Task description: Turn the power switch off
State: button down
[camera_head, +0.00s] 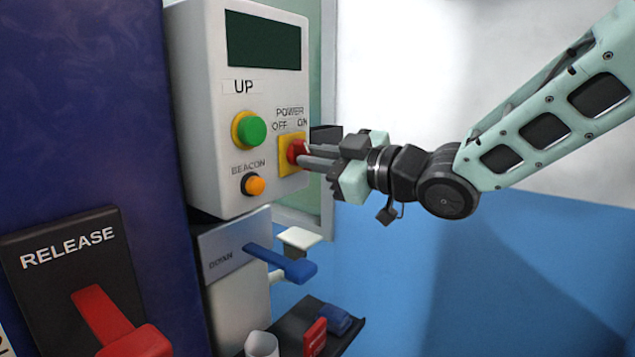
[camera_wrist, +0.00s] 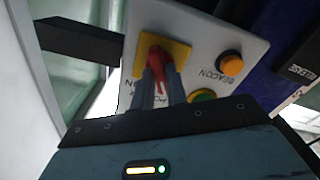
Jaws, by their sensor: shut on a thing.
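The red power switch (camera_head: 294,149) sits on a yellow square plate (camera_head: 285,159) on the white control box (camera_head: 215,120), under the labels POWER, OFF and ON. My gripper (camera_head: 306,156) reaches in from the right with its fingers shut on the red switch knob. In the wrist view the red switch (camera_wrist: 158,60) shows between the two finger tips (camera_wrist: 162,76), with the yellow plate (camera_wrist: 180,52) behind it. The fingers hide part of the knob, and I cannot tell its exact angle.
A green UP button (camera_head: 252,130) and an orange BEACON button (camera_head: 255,185) are close to the switch. A blue DOWN lever (camera_head: 285,263) and a tray (camera_head: 345,341) lie below. A red RELEASE lever (camera_head: 105,315) is at lower left. The right side is open.

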jog(key=shift+f+n+b, duration=0.1)
jog(key=shift+n+b, duration=0.9)
jog(key=shift+b, duration=0.05)
jog(key=c, duration=1.4)
grip_release()
jog(key=b+v, duration=0.1)
jog(key=v, duration=1.6)
jog(key=shift+s+b, duration=0.2)
jog(key=shift+b, duration=0.1)
jog(key=shift+w+d, duration=0.1)
jog(key=shift+d, duration=0.05)
